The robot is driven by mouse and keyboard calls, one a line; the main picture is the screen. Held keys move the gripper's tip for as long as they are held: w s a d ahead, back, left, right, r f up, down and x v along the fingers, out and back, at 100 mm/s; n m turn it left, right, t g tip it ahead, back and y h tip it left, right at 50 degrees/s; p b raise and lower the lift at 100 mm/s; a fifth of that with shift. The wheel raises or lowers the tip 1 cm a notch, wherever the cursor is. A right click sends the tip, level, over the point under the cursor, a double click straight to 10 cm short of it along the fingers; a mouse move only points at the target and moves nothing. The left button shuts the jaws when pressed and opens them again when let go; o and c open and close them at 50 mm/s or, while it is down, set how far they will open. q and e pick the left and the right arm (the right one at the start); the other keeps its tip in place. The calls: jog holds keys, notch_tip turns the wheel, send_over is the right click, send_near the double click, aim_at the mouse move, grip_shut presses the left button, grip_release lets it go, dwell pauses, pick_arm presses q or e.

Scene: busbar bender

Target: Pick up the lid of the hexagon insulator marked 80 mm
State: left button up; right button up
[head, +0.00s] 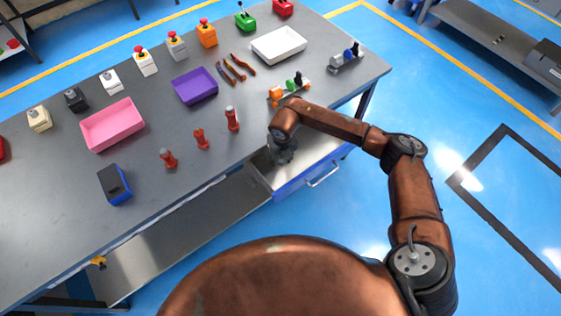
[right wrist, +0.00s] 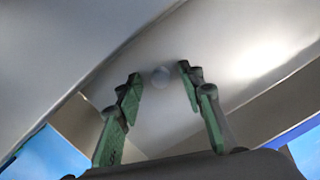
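Three reddish insulators stand on the grey table, a left one (head: 168,158), a middle one (head: 201,138) and a right one (head: 232,118). Their size marks are too small to read, so I cannot tell which is 80 mm. My right gripper (head: 282,155) points down at the open drawer (head: 318,165) at the table's front edge. In the right wrist view its green fingers (right wrist: 160,80) are apart. A small pale round thing (right wrist: 160,76) shows between the fingertips, against the grey metal surface; I cannot tell what it is. My left gripper is out of view.
The grey table (head: 235,165) also bears a pink tray (head: 112,124), a purple tray (head: 195,86), a white tray (head: 279,45) and a dark blue box (head: 114,184). Tools and button boxes stand farther back. A small rack (head: 289,89) stands near my right forearm.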

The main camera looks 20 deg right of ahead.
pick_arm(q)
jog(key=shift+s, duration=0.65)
pick_arm(e)
jog(key=c, duration=0.8)
jog(key=shift+r, duration=0.15)
jog(key=shift+c, duration=0.3)
jog(key=shift+r, duration=0.6)
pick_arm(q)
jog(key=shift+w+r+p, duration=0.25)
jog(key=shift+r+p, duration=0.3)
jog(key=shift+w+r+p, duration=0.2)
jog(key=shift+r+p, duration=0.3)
pick_arm(e)
jog(key=s+a+r, duration=0.1)
jog(key=s+r, duration=0.3)
jog(key=s+a+r, duration=0.1)
jog(key=s+r, duration=0.2)
jog(key=s, duration=0.2)
jog(key=s+a+r, duration=0.1)
jog(key=s+r, duration=0.3)
jog(key=shift+s+r, duration=0.3)
jog(key=shift+s, duration=0.1)
